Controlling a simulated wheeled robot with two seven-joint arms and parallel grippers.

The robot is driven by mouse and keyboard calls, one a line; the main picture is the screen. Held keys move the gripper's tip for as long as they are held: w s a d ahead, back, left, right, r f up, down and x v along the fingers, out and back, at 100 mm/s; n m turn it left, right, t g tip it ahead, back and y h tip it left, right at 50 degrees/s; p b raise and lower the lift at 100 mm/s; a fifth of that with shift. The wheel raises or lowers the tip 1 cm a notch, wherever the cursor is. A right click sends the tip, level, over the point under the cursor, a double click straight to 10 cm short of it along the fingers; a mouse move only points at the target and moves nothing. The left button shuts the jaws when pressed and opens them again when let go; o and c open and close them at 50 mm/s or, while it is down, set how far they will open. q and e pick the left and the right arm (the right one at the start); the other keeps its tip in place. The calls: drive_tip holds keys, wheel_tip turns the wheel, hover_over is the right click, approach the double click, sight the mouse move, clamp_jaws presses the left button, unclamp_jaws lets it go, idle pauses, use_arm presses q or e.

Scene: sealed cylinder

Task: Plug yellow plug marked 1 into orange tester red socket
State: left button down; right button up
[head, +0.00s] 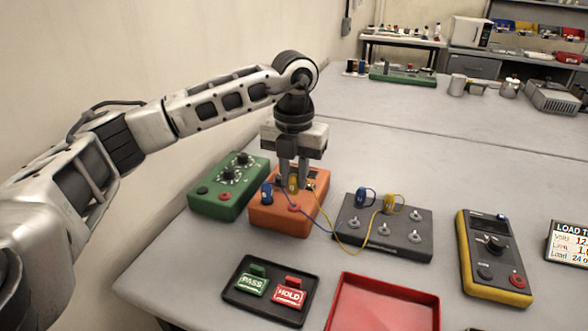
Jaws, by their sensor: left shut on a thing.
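My left gripper (293,176) points straight down over the orange tester (262,220). It is shut on a yellow plug (293,185), which is partly hidden between the fingers. The plug is over the tester's top face, just behind the red socket (294,207); I cannot tell whether it touches the face. The number on the plug is too small to read. A blue plug (267,192) stands at the tester's left side. A yellow wire runs from the held plug towards the dark block (385,244). My right gripper is not in view.
The dark block carries a second blue plug (362,198), another yellow plug (390,203) and several metal posts. A green tester (215,208) stands close on the left. In front are a black tag tray (240,297) and a red tray (345,290). A yellow multimeter (493,258) lies right.

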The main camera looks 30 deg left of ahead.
sight(294, 192)
use_arm(q)
wheel_tip(294, 192, down, 3)
drive_tip(key=shift+r+b, duration=0.1)
drive_tip(key=shift+b, duration=0.75)
drive_tip(key=shift+f, duration=0.25)
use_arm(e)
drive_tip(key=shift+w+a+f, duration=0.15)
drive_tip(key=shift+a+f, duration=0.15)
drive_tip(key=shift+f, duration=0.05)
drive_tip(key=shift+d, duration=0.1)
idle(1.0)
use_arm(q)
drive_tip(key=c, duration=1.2)
unclamp_jaws()
wheel_tip(294, 192, up, 7)
drive_tip(key=shift+w+f+b, duration=0.1)
drive_tip(key=shift+f+b, duration=0.05)
drive_tip(key=shift+b, duration=0.25)
wheel_tip(294, 192, up, 9)
drive_tip(key=shift+r+p, duration=0.1)
drive_tip(key=shift+p, duration=0.7)
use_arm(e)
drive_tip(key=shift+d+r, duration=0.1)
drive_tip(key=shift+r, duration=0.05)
